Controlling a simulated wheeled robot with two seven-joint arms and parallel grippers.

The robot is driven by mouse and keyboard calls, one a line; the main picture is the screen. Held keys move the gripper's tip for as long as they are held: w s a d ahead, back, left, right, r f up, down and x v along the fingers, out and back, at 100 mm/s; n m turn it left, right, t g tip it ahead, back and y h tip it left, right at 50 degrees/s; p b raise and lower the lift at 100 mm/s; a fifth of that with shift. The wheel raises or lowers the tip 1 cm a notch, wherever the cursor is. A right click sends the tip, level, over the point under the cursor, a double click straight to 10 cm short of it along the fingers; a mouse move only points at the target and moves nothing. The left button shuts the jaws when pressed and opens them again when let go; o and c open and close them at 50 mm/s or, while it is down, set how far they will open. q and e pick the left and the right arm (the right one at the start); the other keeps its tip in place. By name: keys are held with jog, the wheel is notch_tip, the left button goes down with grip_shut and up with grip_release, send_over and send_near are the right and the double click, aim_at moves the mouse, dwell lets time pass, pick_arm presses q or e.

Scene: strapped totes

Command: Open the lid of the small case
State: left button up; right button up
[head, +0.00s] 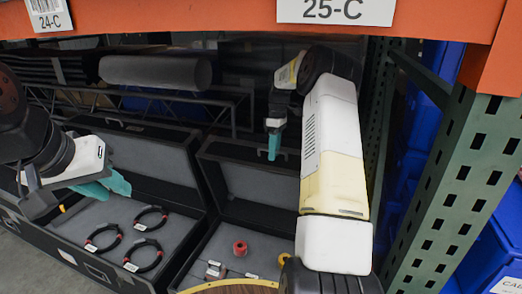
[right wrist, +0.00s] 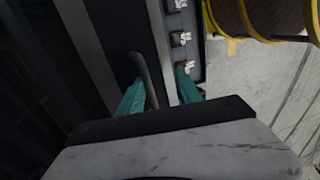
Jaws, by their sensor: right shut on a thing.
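The small case is the right-hand dark case in the head view, and its grey-lined lid (head: 252,185) stands raised and leaning back. Inside its tray (head: 228,240) are a red spool (head: 240,247) and several small parts. My right gripper (head: 274,146) is at the top edge of that lid. The exact contact is partly hidden. My left gripper (head: 108,187) is open and empty above the larger left case.
The larger case (head: 150,165) is open, with several black rings (head: 150,218) inside. A yellow-rimmed reel (head: 235,288) stands in front, also in the right wrist view (right wrist: 275,18). A green rack post (head: 445,190) is at right, and an orange beam crosses above.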

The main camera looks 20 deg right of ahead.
jog(key=v, duration=0.7)
jog(key=shift+s, duration=0.15)
